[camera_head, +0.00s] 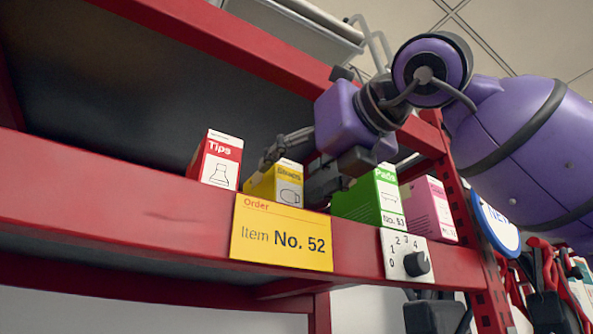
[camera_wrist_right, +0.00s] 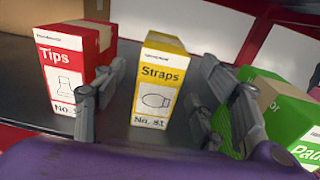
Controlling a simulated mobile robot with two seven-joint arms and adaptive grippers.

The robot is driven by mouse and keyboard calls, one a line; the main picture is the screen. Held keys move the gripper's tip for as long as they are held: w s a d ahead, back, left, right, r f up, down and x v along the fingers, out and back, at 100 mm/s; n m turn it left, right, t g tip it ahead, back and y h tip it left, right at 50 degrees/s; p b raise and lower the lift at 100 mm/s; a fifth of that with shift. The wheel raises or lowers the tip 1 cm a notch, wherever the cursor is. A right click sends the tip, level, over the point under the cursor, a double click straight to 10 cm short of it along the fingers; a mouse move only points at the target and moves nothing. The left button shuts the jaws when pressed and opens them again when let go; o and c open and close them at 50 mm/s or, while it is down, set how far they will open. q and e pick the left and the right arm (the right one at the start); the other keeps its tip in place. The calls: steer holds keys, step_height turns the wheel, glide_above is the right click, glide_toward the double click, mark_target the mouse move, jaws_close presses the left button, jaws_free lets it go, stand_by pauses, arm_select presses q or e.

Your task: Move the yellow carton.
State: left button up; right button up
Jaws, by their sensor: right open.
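The yellow carton, labelled Straps, stands upright on a red shelf (camera_head: 120,185) in the head view (camera_head: 262,185). It also shows in the right wrist view (camera_wrist_right: 158,85), its front face whole. My right gripper (camera_head: 292,178) reaches in from the upper right, above and behind the shelf's front lip. Its fingers are open, one on each side of the yellow carton in the right wrist view (camera_wrist_right: 166,92), with visible gaps to it. The lip and the order tag hide the carton's lower part in the head view. My left gripper is not in view.
A red Tips carton (camera_head: 220,160) stands left of the yellow one; a green carton (camera_head: 378,200) and a pink carton (camera_head: 430,208) stand right. A yellow order tag (camera_head: 282,235) and a white dial (camera_head: 405,255) are on the shelf front. A cardboard box (camera_wrist_right: 60,14) lies behind.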

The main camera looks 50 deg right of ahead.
steer(key=p+x, duration=0.1)
steer(key=x, duration=0.7)
steer(key=shift+d, duration=0.1)
steer(key=shift+c, duration=0.5)
steer(key=c, duration=1.3)
steer(key=shift+d, duration=0.15)
steer(key=shift+s+d+f, duration=0.1)
steer(key=shift+s+d, duration=0.1)
steer(key=shift+d, duration=0.1)
steer(key=shift+s, duration=0.6)
steer(key=o, duration=1.4)
steer(key=shift+w+d, duration=0.15)
steer(key=shift+w, duration=0.25)
steer(key=shift+s, duration=0.15)
steer(key=shift+s, duration=0.15)
